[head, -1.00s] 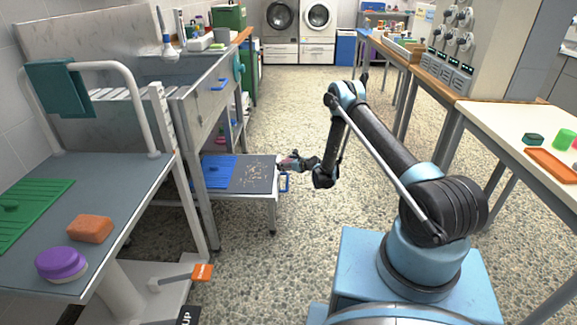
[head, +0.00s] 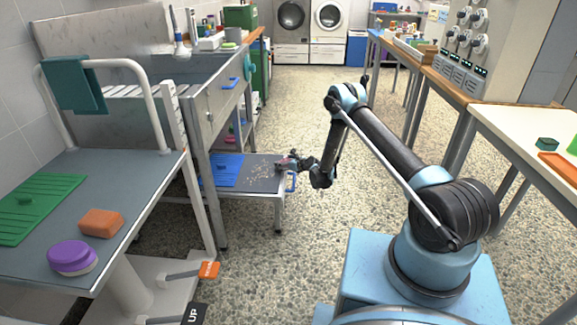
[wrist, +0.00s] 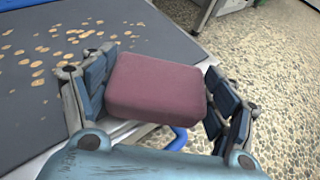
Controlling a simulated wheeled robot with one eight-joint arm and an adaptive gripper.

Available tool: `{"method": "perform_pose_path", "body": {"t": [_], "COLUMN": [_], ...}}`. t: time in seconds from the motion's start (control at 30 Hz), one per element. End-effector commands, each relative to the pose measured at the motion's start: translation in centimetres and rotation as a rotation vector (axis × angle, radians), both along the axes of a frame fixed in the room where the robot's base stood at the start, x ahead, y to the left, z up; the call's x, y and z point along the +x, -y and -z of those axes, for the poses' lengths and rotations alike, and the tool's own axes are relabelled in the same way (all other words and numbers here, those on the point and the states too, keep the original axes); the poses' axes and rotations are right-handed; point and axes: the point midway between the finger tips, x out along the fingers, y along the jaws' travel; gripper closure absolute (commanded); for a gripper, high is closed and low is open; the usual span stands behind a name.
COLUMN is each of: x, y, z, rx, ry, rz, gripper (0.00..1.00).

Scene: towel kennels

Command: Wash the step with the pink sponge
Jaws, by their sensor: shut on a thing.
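My gripper (head: 287,163) is shut on the pink sponge (wrist: 155,88), which sits between its two fingers in the wrist view. In the head view the sponge is small and partly hidden by the fingers. The step (head: 262,184) is a low, dark grey platform on light legs beside the tub. Brown spots (wrist: 75,38) are scattered over its surface. My gripper is at the step's right edge, with the sponge near that edge; I cannot tell whether it touches the top.
A blue ribbed mat (head: 222,170) covers the step's left part. A blue handle (head: 292,181) is at its right side. The grooming table (head: 75,180) at left holds an orange block (head: 101,222) and a purple round item (head: 72,256). The floor to the right is clear.

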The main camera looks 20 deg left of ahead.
Motion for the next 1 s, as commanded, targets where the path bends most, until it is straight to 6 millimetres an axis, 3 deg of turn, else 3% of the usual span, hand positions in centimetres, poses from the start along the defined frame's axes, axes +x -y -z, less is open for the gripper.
{"method": "perform_pose_path", "body": {"t": [0.17,0.7,1.0], "x": [-0.2,-3.0,-3.4], "y": [-0.8,-0.2,-0.9], "z": [-0.1,0.2,0.2], "rx": [0.000,0.000,0.000], "ry": [-0.001,-0.001,0.000], "rz": [0.000,0.000,-0.001], "gripper": [0.41,0.41,0.41]}}
